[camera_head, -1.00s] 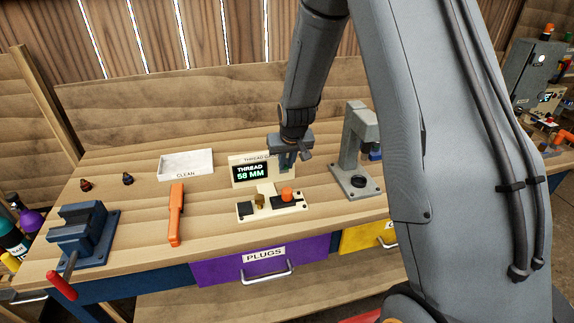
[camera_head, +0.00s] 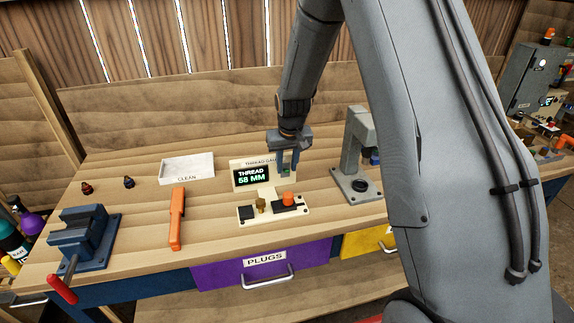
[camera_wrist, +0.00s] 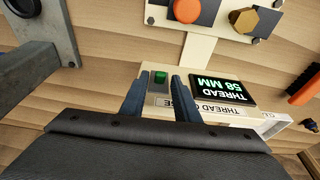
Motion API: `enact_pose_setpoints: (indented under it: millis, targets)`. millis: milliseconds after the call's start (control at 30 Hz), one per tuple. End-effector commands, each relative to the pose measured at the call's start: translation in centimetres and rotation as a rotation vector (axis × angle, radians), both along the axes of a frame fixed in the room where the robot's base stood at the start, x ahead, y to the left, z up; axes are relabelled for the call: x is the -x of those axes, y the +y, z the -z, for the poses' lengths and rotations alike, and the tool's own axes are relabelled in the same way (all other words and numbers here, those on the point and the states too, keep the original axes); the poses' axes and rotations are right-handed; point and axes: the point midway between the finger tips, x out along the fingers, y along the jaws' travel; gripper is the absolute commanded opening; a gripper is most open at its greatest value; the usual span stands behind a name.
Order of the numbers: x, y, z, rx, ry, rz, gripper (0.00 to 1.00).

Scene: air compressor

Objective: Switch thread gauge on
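The thread gauge (camera_head: 238,163) stands on the workbench, with a lit display (camera_head: 251,177) reading "THREAD 58 MM". The display also shows upside down in the wrist view (camera_wrist: 225,89). A green switch (camera_wrist: 160,77) sits on the gauge's panel beside the display. My gripper (camera_head: 287,172) is at the right part of the gauge, fingers pointing down. In the wrist view its two fingers (camera_wrist: 160,86) are apart, one on each side of the switch, with nothing held. I cannot tell whether they touch the panel.
The gauge's base plate (camera_head: 245,213) holds an orange knob (camera_head: 288,198) and a brass hex plug (camera_head: 261,205). A grey press-like stand (camera_head: 358,150) is close on the right. A white CLEAN tray (camera_head: 187,167), orange tool (camera_head: 176,218) and blue vise (camera_head: 84,238) are to the left.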

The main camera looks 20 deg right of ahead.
Motion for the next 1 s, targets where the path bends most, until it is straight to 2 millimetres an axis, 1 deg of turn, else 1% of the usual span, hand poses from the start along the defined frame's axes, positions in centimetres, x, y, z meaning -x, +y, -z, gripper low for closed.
enact_pose_setpoints:
  millis: [300,433,567,800,1000]
  targets:
    - [0.0,0.0,0.0,0.000,0.000,0.000,0.33]
    - [0.1,0.0,-0.6,0.000,-0.002,0.000,0.33]
    - [0.4,0.0,-2.0,0.000,-0.003,0.000,0.33]
    - [1.3,0.0,-5.2,0.000,-0.003,0.000,0.33]
    - [1.8,0.0,-7.0,0.000,-0.002,0.000,0.33]
